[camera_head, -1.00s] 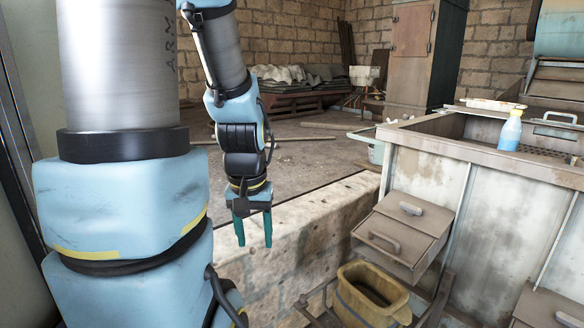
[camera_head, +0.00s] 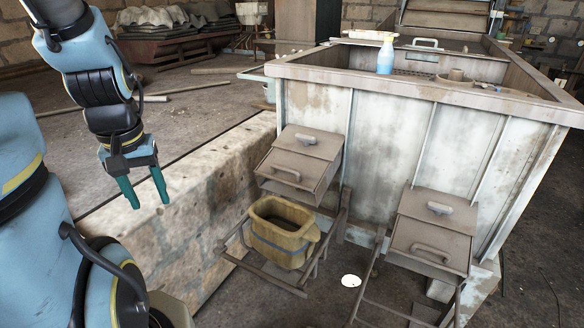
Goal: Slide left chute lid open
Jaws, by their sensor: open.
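The left chute (camera_head: 294,172) is a brown metal box on the front of the big vat. Its sloped lid (camera_head: 309,141) carries a small handle (camera_head: 306,138) and lies over the top of the chute. A second handle (camera_head: 286,173) is on the chute's front face. The lid looks closed. My gripper (camera_head: 148,190) points down with its two green fingers apart and empty. It hangs left of the chute, over or in front of the stone wall, and touches nothing that I can see.
A wooden bucket (camera_head: 281,232) stands on a rack below the left chute. A right chute (camera_head: 432,232) with a similar lid is at the lower right. A low stone wall (camera_head: 190,175) runs left of the vat (camera_head: 385,145).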

